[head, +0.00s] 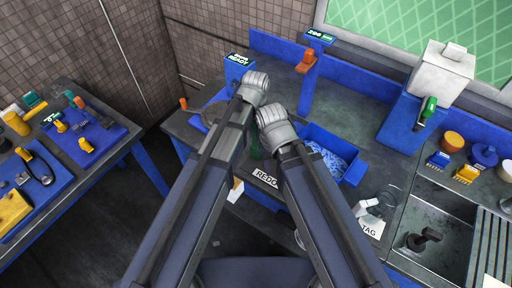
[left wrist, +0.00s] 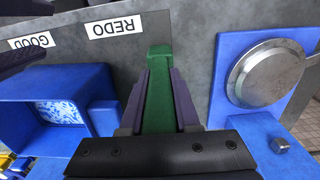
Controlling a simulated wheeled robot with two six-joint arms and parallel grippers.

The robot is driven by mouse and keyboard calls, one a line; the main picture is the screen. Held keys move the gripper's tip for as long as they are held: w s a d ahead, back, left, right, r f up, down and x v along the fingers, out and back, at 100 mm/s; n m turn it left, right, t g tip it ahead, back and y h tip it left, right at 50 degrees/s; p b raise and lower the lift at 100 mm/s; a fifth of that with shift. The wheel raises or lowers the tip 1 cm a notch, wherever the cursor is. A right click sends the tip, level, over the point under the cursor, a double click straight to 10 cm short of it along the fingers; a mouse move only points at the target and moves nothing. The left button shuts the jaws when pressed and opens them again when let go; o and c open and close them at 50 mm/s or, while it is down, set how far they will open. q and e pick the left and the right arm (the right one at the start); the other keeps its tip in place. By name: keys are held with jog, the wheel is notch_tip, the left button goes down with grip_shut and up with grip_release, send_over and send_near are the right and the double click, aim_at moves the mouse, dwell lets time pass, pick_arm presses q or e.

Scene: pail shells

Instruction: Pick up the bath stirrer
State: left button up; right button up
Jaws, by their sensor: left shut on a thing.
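A green bar (left wrist: 159,95) with a squared end lies between the two dark fingers of my left gripper (left wrist: 160,100) in the left wrist view. The fingers are shut on it, and its end reaches past them. A bit of green (head: 255,148) also shows between my forearms in the head view, where my left gripper is mostly hidden behind its arm. I cannot tell for sure that this bar is the bath stirrer; its far part is hidden. My right arm reaches in beside the left one, and its fingers are hidden behind the wrist.
A blue bin (head: 335,150) with patterned pieces stands right of my arms. A round metal disc on a blue base (left wrist: 265,75) lies beside the left gripper. The REDO label (head: 266,178) is on the bench front. A sink (head: 435,240) holding a dark upright thing is at right.

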pick_arm(q)
grip_shut()
jog(key=shift+r, duration=0.1)
dwell(0.4)
